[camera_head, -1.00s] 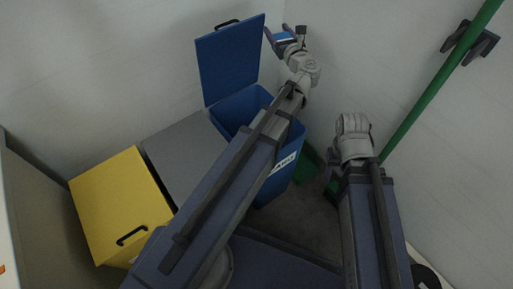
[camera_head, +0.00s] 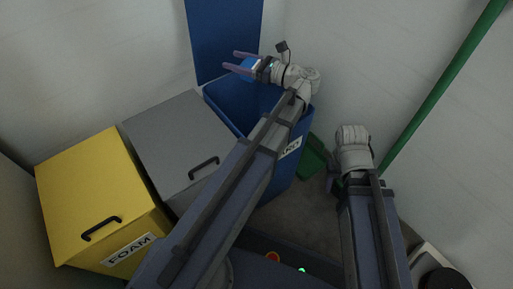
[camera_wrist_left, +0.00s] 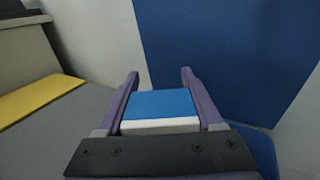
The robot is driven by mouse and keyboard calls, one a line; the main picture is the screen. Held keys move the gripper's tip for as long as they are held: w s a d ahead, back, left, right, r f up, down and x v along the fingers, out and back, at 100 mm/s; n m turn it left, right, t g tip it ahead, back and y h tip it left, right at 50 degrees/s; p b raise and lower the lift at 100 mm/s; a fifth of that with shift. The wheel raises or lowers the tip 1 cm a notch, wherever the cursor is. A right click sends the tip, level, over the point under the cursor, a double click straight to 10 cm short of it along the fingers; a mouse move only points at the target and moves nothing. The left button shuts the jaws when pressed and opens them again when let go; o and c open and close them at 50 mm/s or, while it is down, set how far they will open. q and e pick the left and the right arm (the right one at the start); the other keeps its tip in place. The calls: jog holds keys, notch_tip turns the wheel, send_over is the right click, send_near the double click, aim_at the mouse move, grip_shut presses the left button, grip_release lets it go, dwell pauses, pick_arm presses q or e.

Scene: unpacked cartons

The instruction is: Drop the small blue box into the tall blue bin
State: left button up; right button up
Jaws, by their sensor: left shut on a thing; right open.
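My left gripper (camera_head: 240,62) is shut on the small blue box (camera_head: 252,68), which shows a blue top and a white side between the fingers in the left wrist view (camera_wrist_left: 160,106). In the head view the box appears over the opening of the tall blue bin (camera_head: 226,106). The bin's blue lid (camera_head: 222,35) stands raised against the wall behind. My left forearm hides part of the bin's front and label. My right arm's end (camera_head: 353,150) is at the right of the bin; its fingers are not clearly visible.
A grey bin (camera_head: 170,135) with a closed lid stands left of the blue bin. A yellow bin (camera_head: 92,190) labelled FOAM, also closed, stands further left. A green pole (camera_head: 440,90) leans along the right wall. A green object (camera_head: 313,158) sits on the floor beside the blue bin.

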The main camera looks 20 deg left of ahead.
pick_arm(q)
notch_tip(320, 180, down, 6)
jog(key=b, duration=0.6)
jog(key=o, duration=1.4)
jog(key=shift+c, duration=0.2)
jog(key=d, duration=0.8)
jog(key=shift+s+a, duration=0.1)
